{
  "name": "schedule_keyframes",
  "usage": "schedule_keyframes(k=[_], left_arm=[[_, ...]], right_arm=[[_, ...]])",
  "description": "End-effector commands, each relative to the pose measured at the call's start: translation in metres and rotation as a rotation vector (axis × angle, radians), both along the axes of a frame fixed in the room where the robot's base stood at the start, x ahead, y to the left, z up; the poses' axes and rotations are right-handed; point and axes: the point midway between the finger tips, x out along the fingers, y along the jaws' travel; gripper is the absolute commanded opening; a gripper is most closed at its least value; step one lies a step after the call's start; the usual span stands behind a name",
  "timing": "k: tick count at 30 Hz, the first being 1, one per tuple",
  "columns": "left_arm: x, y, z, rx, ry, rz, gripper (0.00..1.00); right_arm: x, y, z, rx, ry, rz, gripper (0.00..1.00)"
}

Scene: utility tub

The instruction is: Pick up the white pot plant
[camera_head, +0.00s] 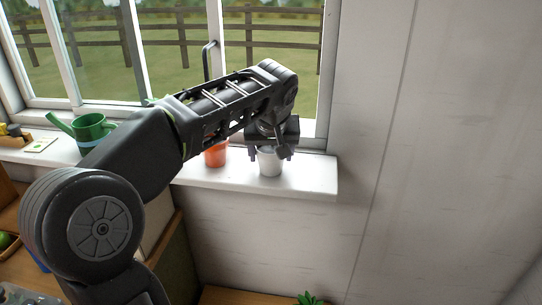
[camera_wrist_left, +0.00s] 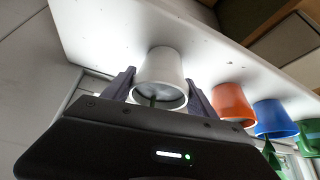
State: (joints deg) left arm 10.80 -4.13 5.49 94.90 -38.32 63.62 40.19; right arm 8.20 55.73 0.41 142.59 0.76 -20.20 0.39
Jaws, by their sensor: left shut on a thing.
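The white pot (camera_head: 270,161) is at the right end of the windowsill, below my left gripper (camera_head: 270,150). In the left wrist view the white pot (camera_wrist_left: 161,78) sits between the two dark fingers of the left gripper (camera_wrist_left: 160,92), which is shut on it. A thin green stem shows at the pot's opening; the rest of the plant is hidden. The pot appears to be at the sill surface; I cannot tell whether it touches it. My right gripper is in neither view.
An orange pot (camera_head: 216,154) stands just left of the white one. A blue pot (camera_wrist_left: 273,118) and a green one (camera_wrist_left: 308,137) follow in the wrist view. A green watering can (camera_head: 88,128) is farther left on the windowsill (camera_head: 315,178). The window is behind; bare wall is to the right.

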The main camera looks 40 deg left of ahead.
Motion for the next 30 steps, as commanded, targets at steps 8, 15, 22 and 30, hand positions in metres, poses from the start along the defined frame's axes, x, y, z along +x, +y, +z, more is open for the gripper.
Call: schedule_keyframes(k=[8,15,22,30], left_arm=[[0.0,0.0,0.001,0.001,-0.001,0.0,0.12],[0.001,0.0,0.006,0.001,-0.003,0.0,0.12],[0.001,0.0,0.033,0.001,-0.006,0.001,0.12],[0.001,0.0,0.087,0.001,-0.004,0.0,0.12]], right_arm=[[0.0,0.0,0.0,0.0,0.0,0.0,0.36],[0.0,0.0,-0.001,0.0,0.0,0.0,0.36],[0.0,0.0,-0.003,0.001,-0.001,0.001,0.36],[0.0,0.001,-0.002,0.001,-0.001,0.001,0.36]])
